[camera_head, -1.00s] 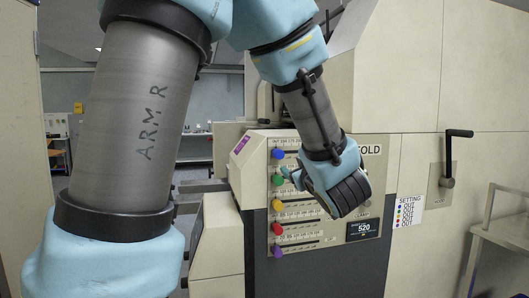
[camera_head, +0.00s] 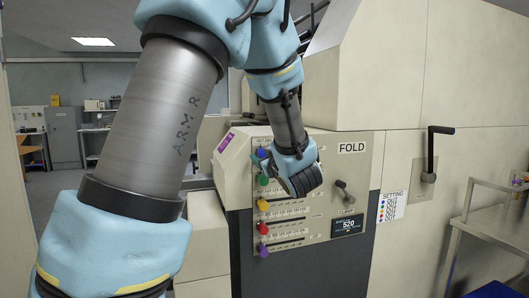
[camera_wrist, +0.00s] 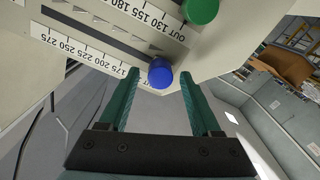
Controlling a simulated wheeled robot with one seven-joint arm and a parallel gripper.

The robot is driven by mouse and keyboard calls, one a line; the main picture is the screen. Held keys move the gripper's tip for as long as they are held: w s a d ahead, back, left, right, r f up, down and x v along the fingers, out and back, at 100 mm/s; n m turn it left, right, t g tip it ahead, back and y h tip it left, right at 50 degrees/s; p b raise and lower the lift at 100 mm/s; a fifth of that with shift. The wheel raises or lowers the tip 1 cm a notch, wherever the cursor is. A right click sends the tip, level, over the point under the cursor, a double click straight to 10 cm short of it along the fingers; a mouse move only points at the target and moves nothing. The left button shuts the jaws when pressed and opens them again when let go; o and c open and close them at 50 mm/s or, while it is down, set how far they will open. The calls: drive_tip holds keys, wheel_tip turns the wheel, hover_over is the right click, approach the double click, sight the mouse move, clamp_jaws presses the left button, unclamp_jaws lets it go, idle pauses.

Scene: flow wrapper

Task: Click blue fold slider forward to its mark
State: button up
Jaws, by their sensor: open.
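The blue fold slider knob (camera_wrist: 160,73) sits at the panel-edge end of its slot in the wrist view, beyond the 175 end of its printed scale. My gripper (camera_wrist: 158,88) is open, with one green finger on each side of the knob and nothing clasped. I cannot tell whether either finger touches it. In the head view my gripper (camera_head: 264,160) is at the upper left of the fold panel (camera_head: 325,185), over the blue knob's row, and largely hides that knob. The setting card (camera_head: 390,206) has coloured dots with lines too small to read surely.
The green knob (camera_wrist: 200,10) is close beside the blue one. Yellow (camera_head: 262,204), red (camera_head: 262,228) and purple (camera_head: 262,250) knobs line the panel's left side below. A black lever (camera_head: 344,190) and a display (camera_head: 348,225) are to the right.

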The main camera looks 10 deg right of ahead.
clamp_jaws()
idle(0.6)
idle(0.9)
